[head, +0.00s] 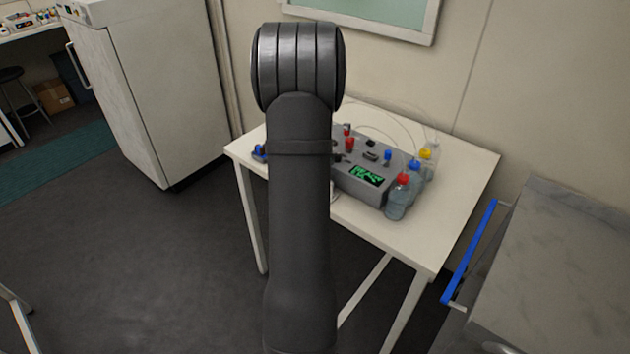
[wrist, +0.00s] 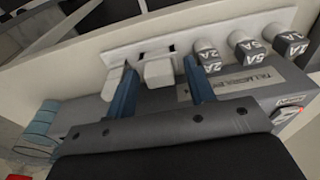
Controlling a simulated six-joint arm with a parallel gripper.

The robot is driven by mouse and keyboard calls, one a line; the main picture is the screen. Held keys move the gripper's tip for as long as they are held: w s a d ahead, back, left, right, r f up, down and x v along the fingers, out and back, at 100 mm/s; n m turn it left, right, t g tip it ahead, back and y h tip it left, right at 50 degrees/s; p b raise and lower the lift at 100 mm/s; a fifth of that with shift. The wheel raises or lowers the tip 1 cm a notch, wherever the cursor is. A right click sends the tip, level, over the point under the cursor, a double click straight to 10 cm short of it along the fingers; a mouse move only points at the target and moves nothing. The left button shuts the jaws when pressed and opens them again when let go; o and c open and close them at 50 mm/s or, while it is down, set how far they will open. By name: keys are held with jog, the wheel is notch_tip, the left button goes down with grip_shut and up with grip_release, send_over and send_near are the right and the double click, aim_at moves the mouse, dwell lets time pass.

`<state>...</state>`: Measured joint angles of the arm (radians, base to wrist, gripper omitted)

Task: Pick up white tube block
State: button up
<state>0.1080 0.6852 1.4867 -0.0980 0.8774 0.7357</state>
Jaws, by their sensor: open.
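In the wrist view, my gripper (wrist: 160,70) is open, with its two blue fingers pointing at the front of a grey device. A small white block (wrist: 158,73), which looks like the tube block, sits between the fingertips, with a gap visible on each side. It projects from a white plate (wrist: 225,27) with dark slots. A second white block (wrist: 116,80) is just left of the left finger. In the head view my arm hides the gripper and the white blocks.
Dark knobs with white tops (wrist: 240,37) line the plate's right side. Bluish cylinders (wrist: 42,128) lie at left. In the head view, the grey device (head: 362,187) stands on a white table (head: 450,205) beside a red-capped bottle (head: 397,203) and other bottles. The table's front right is clear.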

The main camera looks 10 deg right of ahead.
jog(key=shift+f, duration=0.5)
jog(key=shift+c, duration=0.2)
jog(key=c, duration=0.6)
jog(key=shift+r, duration=0.1)
